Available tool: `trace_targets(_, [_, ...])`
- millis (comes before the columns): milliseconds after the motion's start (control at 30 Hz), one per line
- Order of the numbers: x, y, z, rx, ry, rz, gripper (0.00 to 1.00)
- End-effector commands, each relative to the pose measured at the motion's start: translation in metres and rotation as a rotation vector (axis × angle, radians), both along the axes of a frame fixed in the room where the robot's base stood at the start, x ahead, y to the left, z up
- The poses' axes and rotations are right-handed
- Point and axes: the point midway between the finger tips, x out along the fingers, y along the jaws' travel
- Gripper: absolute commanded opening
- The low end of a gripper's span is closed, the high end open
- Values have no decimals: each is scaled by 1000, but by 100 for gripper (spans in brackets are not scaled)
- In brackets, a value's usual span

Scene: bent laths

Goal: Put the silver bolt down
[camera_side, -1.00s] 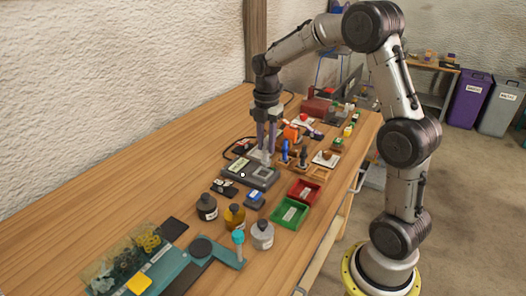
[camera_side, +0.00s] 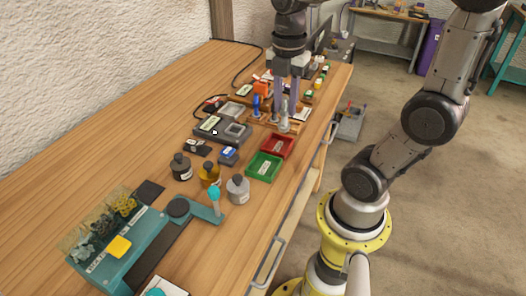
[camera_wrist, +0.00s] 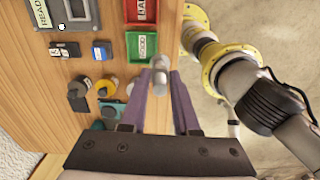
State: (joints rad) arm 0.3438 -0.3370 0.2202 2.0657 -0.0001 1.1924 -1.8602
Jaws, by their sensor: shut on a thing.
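The silver bolt (camera_side: 284,122) hangs upright below my gripper (camera_side: 286,105); in the wrist view it shows as a pale grey piece (camera_wrist: 159,80) between the purple fingertips (camera_wrist: 161,72). My gripper is shut on it. In the side view it is beside the wooden rack (camera_side: 262,118) that carries a blue-handled tool (camera_side: 256,104) and a dark one. I cannot tell whether its lower end touches anything. The grey device with a square plate (camera_side: 235,130) stands to the left, with nothing seen on the plate.
A red tray (camera_side: 278,146) and a green tray (camera_side: 265,166) lie nearer the side camera; the wrist view shows the green tray marked GOOD (camera_wrist: 142,46). Bottles (camera_side: 237,190) and a teal fixture (camera_side: 125,250) stand farther down the bench. The table's right edge is close.

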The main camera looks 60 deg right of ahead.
Motion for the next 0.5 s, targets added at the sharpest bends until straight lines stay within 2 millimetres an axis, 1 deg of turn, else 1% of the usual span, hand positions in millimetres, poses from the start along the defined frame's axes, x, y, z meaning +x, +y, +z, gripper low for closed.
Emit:
trace_targets(33, [-15, 8, 0, -1, -5, 1, 0])
trace_targets(100, [-33, 18, -2, -1, -5, 1, 0])
trace_targets(233, [-63, 32, -5, -1, -4, 10, 0])
trace_targets(300, [-74, 38, -7, -1, -5, 19, 0])
trace_targets(400, [-86, 43, -9, 0, -2, 33, 0])
trace_targets(500, [-89, 46, -9, 0, -1, 47, 0])
